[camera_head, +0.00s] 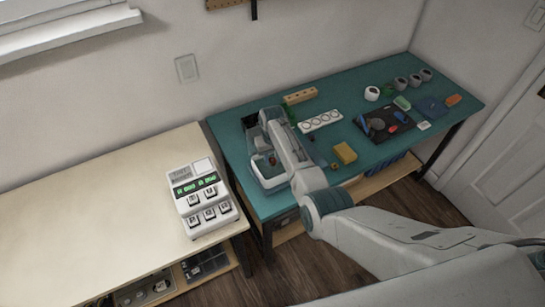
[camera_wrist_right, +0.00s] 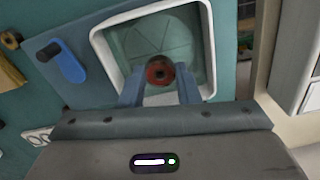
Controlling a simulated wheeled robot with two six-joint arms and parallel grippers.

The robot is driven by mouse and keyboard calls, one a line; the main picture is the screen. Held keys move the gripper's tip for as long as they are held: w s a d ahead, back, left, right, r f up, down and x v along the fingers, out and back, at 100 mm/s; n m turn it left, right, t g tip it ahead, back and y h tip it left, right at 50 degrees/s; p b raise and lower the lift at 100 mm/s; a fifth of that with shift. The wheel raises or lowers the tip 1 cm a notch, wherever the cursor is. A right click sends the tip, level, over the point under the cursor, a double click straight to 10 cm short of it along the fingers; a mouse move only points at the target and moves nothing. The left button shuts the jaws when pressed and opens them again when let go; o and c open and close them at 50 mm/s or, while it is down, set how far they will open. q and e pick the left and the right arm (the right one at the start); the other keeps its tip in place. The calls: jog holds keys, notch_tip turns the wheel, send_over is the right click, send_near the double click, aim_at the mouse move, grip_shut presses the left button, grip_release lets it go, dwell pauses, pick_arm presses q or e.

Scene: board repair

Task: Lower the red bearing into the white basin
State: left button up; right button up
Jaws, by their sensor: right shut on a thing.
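The red bearing (camera_wrist_right: 159,71) is a small dark-red ring with a dark centre. My right gripper (camera_wrist_right: 160,88) is shut on it, one finger on either side. In the wrist view the bearing shows against the inside of the white basin (camera_wrist_right: 104,52), a square tub with rounded corners and a greenish inside. I cannot tell whether the bearing touches the basin floor. In the head view the basin (camera_head: 270,184) stands at the left end of the teal table, and my right arm hides part of it. My left gripper is not in view.
A white device with a green display (camera_head: 195,188) stands on the pale table at left. A yellow block (camera_head: 345,153), a white holder with round openings (camera_head: 321,121), a wooden block (camera_head: 300,96) and a black mat (camera_head: 372,118) lie right of the basin. A blue piece (camera_wrist_right: 66,64) lies beside it.

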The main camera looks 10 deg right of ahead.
aim_at(272, 171)
jog(key=shift+f+b, duration=1.9)
jog(key=shift+f, duration=0.65)
dwell(1.2)
jog(key=o, duration=1)
jog(key=shift+r, duration=0.1)
